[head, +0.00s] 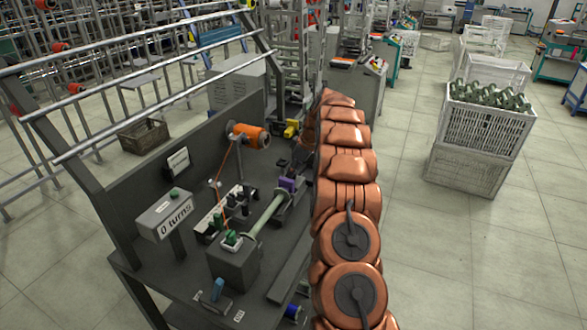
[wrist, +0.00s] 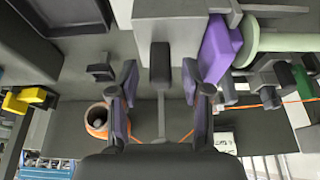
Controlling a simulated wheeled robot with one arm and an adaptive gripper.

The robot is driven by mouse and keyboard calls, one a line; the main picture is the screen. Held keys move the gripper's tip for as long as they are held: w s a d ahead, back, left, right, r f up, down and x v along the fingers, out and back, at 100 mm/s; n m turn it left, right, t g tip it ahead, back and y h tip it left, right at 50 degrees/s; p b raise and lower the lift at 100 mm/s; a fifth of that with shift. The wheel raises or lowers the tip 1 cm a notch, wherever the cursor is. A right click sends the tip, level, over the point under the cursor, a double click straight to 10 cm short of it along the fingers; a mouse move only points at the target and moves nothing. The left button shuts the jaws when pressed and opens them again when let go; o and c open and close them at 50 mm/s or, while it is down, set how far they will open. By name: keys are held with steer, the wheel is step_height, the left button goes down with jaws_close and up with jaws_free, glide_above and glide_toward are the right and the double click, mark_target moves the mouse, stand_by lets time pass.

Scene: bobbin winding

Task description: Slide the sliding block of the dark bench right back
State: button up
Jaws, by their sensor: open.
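The dark bench (head: 195,295) stands below and left of my arm in the head view. What looks like its sliding block is a grey block (wrist: 175,22) at the top of the wrist view, with a dark upright grip (wrist: 160,62) on it. A purple piece (wrist: 220,48) sits at its right, beside a pale green flange (wrist: 246,40). The purple piece also shows in the head view (head: 288,184), at the far end of a pale green shaft (head: 264,217). My gripper (wrist: 159,70) is open, its fingers on either side of the dark grip with gaps showing. In the head view my arm mostly hides it.
An orange spool (head: 250,135) sits on the bench's back panel. A yellow part (head: 292,128) is beyond it. A counter box (head: 165,213) reads "0 turns". A grey box (head: 234,262) with a green button is at the front. Crates (head: 487,125) stand right, across open floor.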

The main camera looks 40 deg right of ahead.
steer(key=shift+w+a+f, duration=0.1)
steer(key=shift+w+f, duration=0.1)
steer(key=shift+f, duration=0.25)
jaws_close()
stand_by(0.4)
